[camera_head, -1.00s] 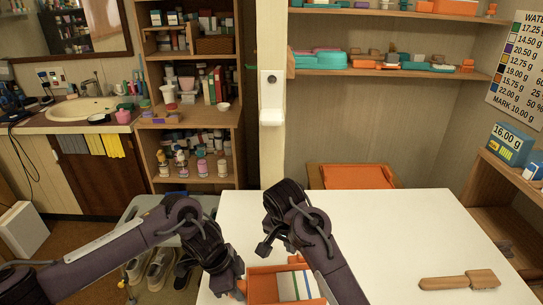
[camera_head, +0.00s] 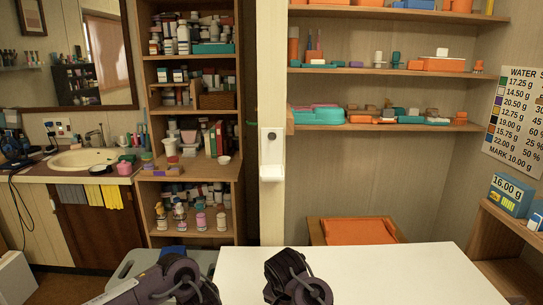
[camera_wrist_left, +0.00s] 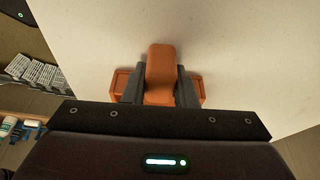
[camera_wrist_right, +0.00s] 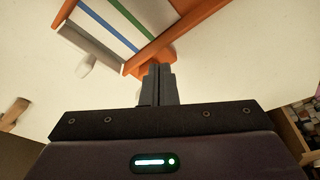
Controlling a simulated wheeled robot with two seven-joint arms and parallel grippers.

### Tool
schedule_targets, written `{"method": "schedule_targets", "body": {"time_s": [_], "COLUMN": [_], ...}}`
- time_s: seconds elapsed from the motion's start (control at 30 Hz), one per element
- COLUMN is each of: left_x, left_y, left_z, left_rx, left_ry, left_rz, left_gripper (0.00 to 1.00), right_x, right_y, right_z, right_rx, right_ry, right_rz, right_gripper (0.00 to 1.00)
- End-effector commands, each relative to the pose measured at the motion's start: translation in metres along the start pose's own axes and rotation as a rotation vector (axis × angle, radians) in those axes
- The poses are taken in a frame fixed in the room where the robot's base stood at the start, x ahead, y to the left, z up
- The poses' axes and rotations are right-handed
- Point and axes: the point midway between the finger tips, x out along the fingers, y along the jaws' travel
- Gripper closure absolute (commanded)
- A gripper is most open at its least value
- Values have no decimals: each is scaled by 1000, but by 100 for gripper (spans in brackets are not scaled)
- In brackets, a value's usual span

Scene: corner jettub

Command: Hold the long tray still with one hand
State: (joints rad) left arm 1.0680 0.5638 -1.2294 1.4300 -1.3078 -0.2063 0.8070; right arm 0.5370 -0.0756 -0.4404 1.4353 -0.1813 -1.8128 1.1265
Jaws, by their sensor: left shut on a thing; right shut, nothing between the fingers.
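The long orange tray shows in the right wrist view, its rim (camera_wrist_right: 190,38) running diagonally at the top. White, blue and green striped pieces (camera_wrist_right: 125,22) lie inside it. My right gripper (camera_wrist_right: 158,70) is shut and empty, its tips close to the tray's corner; I cannot tell whether they touch. In the left wrist view, my left gripper (camera_wrist_left: 160,78) is shut on an orange part (camera_wrist_left: 160,62), with orange edges showing on both sides; it appears to be part of the tray. In the head view the tray and both gripper tips are below the frame.
The white table (camera_head: 360,275) is clear where it shows. A small white object (camera_wrist_right: 86,65) lies beside the tray, and a brown wooden piece (camera_wrist_right: 14,112) is at the left edge of the right wrist view. An orange-topped stool (camera_head: 357,231) stands behind the table.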

Motion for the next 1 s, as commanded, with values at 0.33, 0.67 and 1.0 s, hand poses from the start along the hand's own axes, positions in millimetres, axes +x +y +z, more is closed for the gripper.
{"method": "schedule_targets", "body": {"time_s": [0.33,0.67,1.0], "left_x": [3,3,3], "left_y": [2,2,2], "left_z": [3,3,3], "left_rx": [-2,-2,-1], "left_ry": [-7,-7,-7], "left_rz": [5,5,5], "left_gripper": [100,100,100], "right_x": [2,2,3], "right_y": [2,4,4], "right_z": [-4,-7,-9], "right_rx": [1,1,2], "right_ry": [0,0,1], "right_rz": [0,1,0], "right_gripper": [100,100,100]}}
